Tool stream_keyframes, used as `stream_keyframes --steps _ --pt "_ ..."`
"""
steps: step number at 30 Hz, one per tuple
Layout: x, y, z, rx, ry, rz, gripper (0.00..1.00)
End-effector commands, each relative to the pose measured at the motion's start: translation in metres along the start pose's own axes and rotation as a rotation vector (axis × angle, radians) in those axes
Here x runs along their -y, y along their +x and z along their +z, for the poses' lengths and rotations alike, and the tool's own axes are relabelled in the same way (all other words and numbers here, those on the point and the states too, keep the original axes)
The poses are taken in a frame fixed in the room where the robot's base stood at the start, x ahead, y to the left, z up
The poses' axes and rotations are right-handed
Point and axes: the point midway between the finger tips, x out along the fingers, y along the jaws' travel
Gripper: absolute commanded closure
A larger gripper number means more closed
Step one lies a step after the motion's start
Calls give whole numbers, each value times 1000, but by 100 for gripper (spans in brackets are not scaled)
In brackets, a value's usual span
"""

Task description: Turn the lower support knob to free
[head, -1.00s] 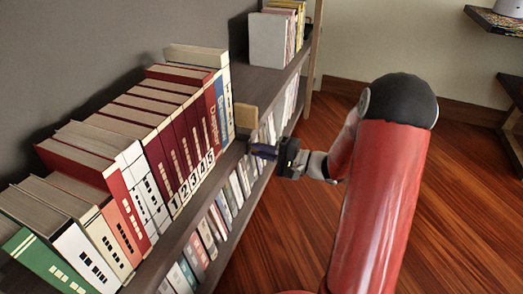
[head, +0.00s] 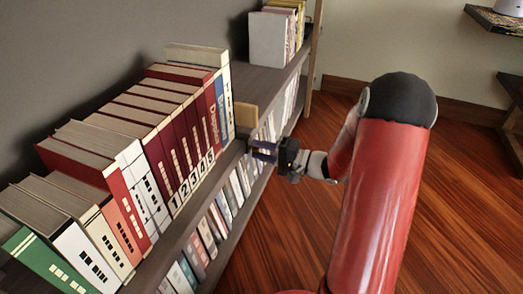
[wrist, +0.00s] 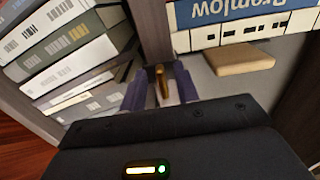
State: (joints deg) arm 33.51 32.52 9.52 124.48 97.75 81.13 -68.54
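A small brass knob (wrist: 160,78) sits at the shelf's front edge in the wrist view. The purple fingers of my gripper (wrist: 160,92) stand on either side of it, with gaps showing, so the gripper looks open around the knob and not closed on it. In the head view my gripper (head: 264,151) is at the shelf's front edge, and the knob is hidden there. A tan wooden block (head: 246,115) stands on the shelf at the end of the book row; it also shows in the wrist view (wrist: 240,60).
A row of upright books (head: 165,135) fills the upper shelf left of the block. More books (head: 225,205) stand on the shelf below, close to my gripper. A white-covered group of books (head: 270,38) stands farther along. The wooden floor (head: 270,240) at the right is clear.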

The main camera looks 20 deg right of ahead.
Motion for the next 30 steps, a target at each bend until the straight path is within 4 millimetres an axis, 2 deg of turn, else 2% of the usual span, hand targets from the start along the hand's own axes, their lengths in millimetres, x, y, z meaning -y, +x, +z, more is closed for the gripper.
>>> stream_keyframes --steps 9,11,21,25,30 --pt "1 -4 0 0 0 -1 69" --pt "1 -10 -1 -2 0 -1 69" --pt "0 -65 -1 -3 0 0 69" --pt "0 -75 0 -1 0 -1 69" --pt "0 -78 0 1 0 0 69"
